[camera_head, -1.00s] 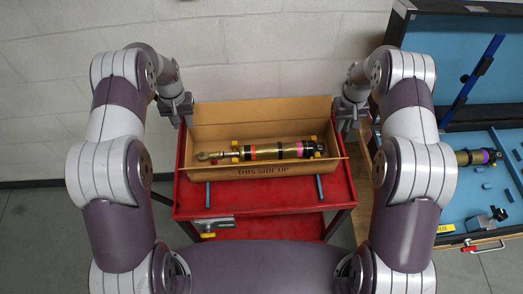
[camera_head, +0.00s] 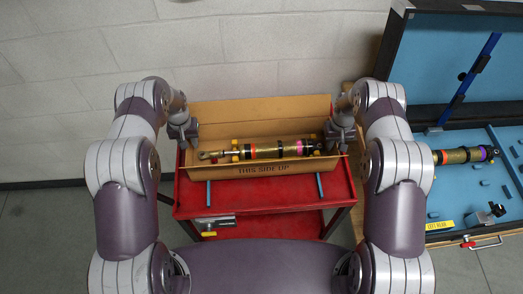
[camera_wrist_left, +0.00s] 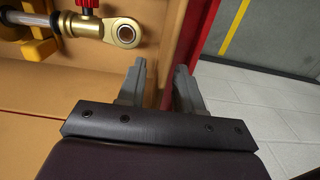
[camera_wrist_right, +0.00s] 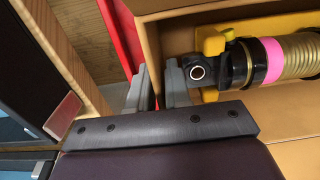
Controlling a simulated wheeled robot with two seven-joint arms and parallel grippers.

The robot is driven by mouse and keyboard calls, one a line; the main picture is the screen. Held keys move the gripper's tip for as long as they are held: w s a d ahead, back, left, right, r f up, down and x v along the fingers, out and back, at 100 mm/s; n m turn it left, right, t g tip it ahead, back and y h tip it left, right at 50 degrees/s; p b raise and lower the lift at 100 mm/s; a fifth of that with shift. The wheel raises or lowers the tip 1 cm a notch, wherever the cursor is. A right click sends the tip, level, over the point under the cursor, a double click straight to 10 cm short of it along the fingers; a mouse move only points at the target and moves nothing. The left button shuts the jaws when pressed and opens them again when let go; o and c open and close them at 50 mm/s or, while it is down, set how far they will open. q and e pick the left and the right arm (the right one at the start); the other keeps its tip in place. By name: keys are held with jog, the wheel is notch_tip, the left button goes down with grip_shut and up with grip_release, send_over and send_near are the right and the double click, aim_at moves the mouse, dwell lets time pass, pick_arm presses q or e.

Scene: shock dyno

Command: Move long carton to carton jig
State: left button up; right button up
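The long carton (camera_head: 262,112) is an open brown box on the red cart, marked "THIS SIDE UP", with a brass-coloured shock absorber (camera_head: 262,150) lying inside. My left gripper (camera_head: 183,132) is at the carton's left end. In the left wrist view its fingers (camera_wrist_left: 160,82) are apart, one on each side of the end wall. My right gripper (camera_head: 340,135) is at the right end. In the right wrist view its fingers (camera_wrist_right: 160,84) are also apart, with the end wall between them. I cannot identify a carton jig.
The red cart (camera_head: 262,198) carries two short blue bars (camera_head: 319,186) in front of the carton. A blue-lined case (camera_head: 450,195) with another shock stands on the right. A pale block wall (camera_head: 270,40) is close behind the carton.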

pick_arm(q)
jog(key=shift+a+f, duration=0.1)
jog(key=shift+f, duration=0.25)
pick_arm(e)
jog(key=shift+f, duration=0.3)
pick_arm(q)
grip_shut()
pick_arm(e)
grip_shut()
pick_arm(q)
jog(key=shift+r, duration=0.15)
pick_arm(e)
jog(key=shift+r, duration=0.15)
